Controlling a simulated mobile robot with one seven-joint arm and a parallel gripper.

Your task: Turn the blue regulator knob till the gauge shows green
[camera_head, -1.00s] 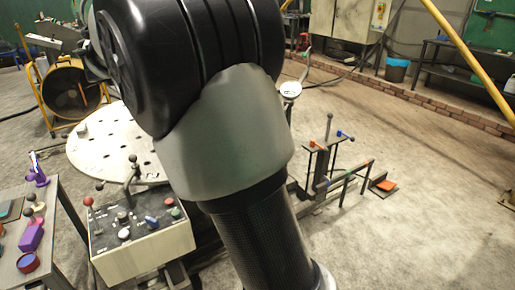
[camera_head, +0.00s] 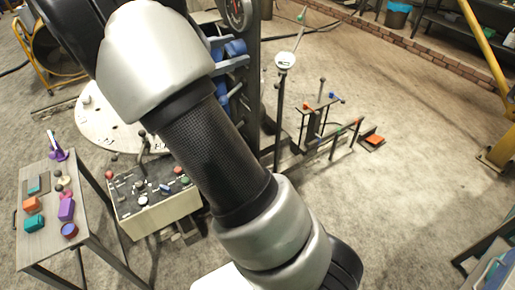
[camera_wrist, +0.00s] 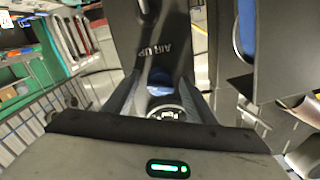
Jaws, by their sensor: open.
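In the wrist view my gripper (camera_wrist: 160,88) is open, its two grey fingers either side of a dark panel lettered "AIR UP" (camera_wrist: 167,48). A small bluish patch (camera_wrist: 160,91) and a pale round rim (camera_wrist: 166,114) show between the fingers; I cannot tell whether these are the knob and gauge. In the head view a blue knob (camera_head: 165,188) sits on the control box (camera_head: 150,216), and a white round gauge (camera_head: 285,61) stands on a post. I cannot read its needle or colour. My gripper is outside the head view.
A side table (camera_head: 40,243) with several coloured pieces stands at left. A dark column (camera_head: 253,110) with blue parts rises behind my arm. A low rack (camera_head: 318,104) with red and blue bits stands right of it. Floor at right is mostly clear.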

